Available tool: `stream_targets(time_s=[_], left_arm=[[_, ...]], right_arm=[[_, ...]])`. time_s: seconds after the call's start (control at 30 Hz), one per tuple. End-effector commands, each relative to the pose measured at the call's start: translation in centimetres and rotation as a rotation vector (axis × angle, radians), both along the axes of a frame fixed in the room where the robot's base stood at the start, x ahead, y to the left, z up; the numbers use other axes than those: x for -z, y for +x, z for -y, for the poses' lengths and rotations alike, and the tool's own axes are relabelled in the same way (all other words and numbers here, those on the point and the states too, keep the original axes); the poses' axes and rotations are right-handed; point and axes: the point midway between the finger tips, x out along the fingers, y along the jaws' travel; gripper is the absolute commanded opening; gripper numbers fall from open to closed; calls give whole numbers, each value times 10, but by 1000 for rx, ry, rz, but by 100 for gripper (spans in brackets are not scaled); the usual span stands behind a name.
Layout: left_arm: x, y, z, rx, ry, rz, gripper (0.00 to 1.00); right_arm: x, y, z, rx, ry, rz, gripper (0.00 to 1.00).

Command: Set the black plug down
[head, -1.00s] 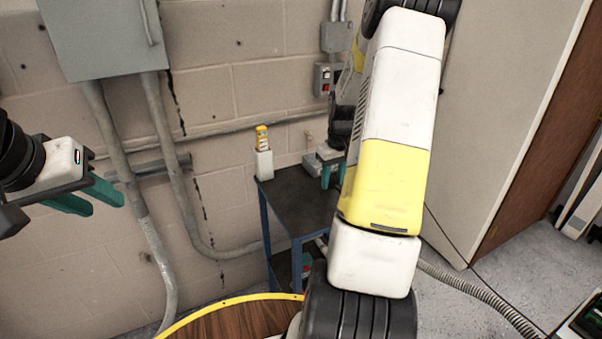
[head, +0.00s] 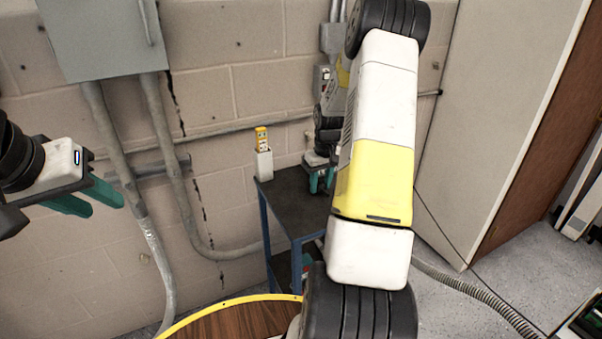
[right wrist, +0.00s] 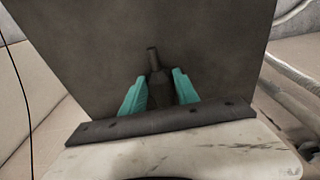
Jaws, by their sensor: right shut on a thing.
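The black plug (right wrist: 158,82) shows in the right wrist view, between the teal fingers of my right gripper (right wrist: 160,92). The gripper is shut on it, and the dark top of the cart lies behind it. I cannot tell whether the plug touches that top. In the head view my right gripper (head: 321,180) is over the cart top (head: 293,200), partly hidden by my right arm, and the plug cannot be made out there. My left gripper (head: 98,198) is in the air at the left, its teal fingers apart and nothing between them.
A white holder with a yellow-topped item (head: 263,155) stands at the cart's back left corner. A grey electrical box (head: 100,35) and conduits are on the block wall. A round wooden table (head: 235,320) with a yellow rim is in front. The cart top's left part is clear.

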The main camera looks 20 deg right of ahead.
Motion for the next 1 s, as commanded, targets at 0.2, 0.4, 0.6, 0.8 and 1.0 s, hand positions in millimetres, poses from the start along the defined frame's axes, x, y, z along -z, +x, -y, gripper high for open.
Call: stream_targets(time_s=[0.2,0.4,0.6,0.8,1.0], left_arm=[[0,0,0,0,0,0,36],[0,0,0,0,0,0,36],[0,0,0,0,0,0,36],[0,0,0,0,0,0,36],[0,0,0,0,0,0,36]], right_arm=[[0,0,0,0,0,0,58],[0,0,0,0,0,0,58],[-17,-1,1,0,-2,3,58],[-59,-6,1,0,-2,4,58],[-98,-11,1,0,-1,3,58]])
